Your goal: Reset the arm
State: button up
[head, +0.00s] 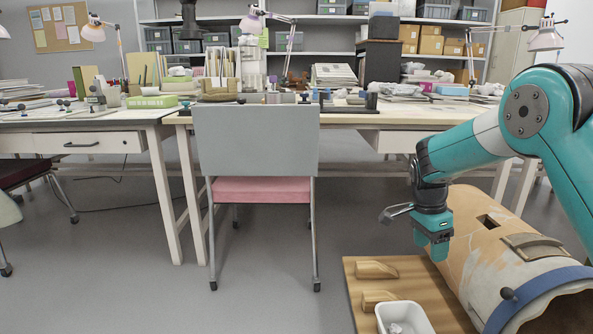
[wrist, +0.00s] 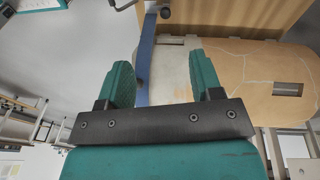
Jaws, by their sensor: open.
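My gripper (head: 434,252) hangs at the end of my teal arm in the head view, above the left side of a large tan vessel (head: 470,215). In the wrist view my gripper (wrist: 158,62) shows two teal fingers spread apart, with nothing held between them. The vessel lies on its side and also shows beyond the fingers in the wrist view (wrist: 255,65). It has a rectangular gap (head: 487,221) in its wall and a blue band (head: 535,300) around it. A curved tan piece (head: 535,246) rests against its upper surface.
A wooden board (head: 365,290) under the vessel carries two wooden blocks (head: 377,269) and a white tub (head: 404,312) with a pale piece inside. A chair (head: 255,140) stands at a cluttered worktable (head: 345,119). The grey floor left of the board is clear.

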jog(key=s+a+r+n+t+y+p, duration=0.1)
jog(key=s+a+r+n+y+p, duration=0.1)
jog(key=s+a+r+n, duration=0.9)
jog(key=s+a+r+n+y+p, duration=0.1)
jog(key=s+a+r+n+y, duration=0.15)
jog(key=s+n, duration=0.6)
jog(key=s+a+r+n+y+p, duration=0.1)
jog(key=s+a+r+n, duration=0.25)
jog(key=s, duration=1.05)
notch_tip(320, 180, up, 39)
jog(key=p, duration=3.7)
jog(key=shift+s+f+n+p, duration=0.2)
jog(key=shift+s+n+p, duration=0.1)
jog(key=shift+s+p, duration=0.1)
jog(key=shift+d+y, duration=0.1)
jog(key=shift+y, duration=0.15)
